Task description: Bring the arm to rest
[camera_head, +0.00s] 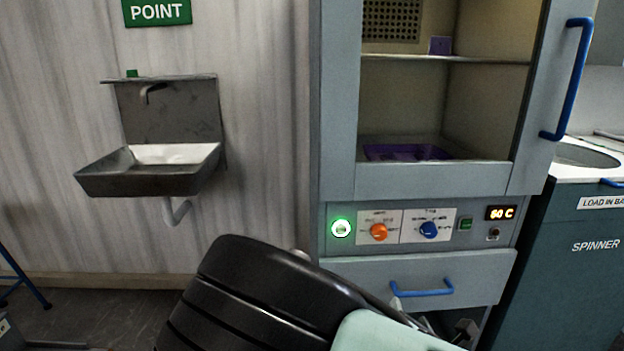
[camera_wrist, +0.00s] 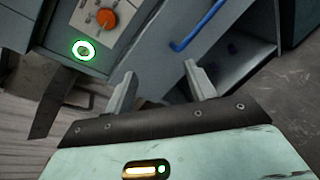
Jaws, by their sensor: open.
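My gripper shows in the wrist view (camera_wrist: 163,85), with its two grey fingers well apart and nothing between them. It is in front of the lower part of the grey-blue cabinet (camera_wrist: 165,45), below the lit green button (camera_wrist: 84,50) and near the drawer with the blue handle. In the head view my black arm crosses the bottom middle. Part of my pale green gripper housing shows at the bottom edge, and the fingers are mostly hidden there.
The cabinet (camera_head: 335,120) has a window, with a purple tray (camera_head: 408,152) inside. Its panel has an orange knob (camera_head: 378,232), a blue knob (camera_head: 429,230) and a display reading 60 C. A sink (camera_head: 150,170) hangs at left. A spinner (camera_head: 570,270) stands at right.

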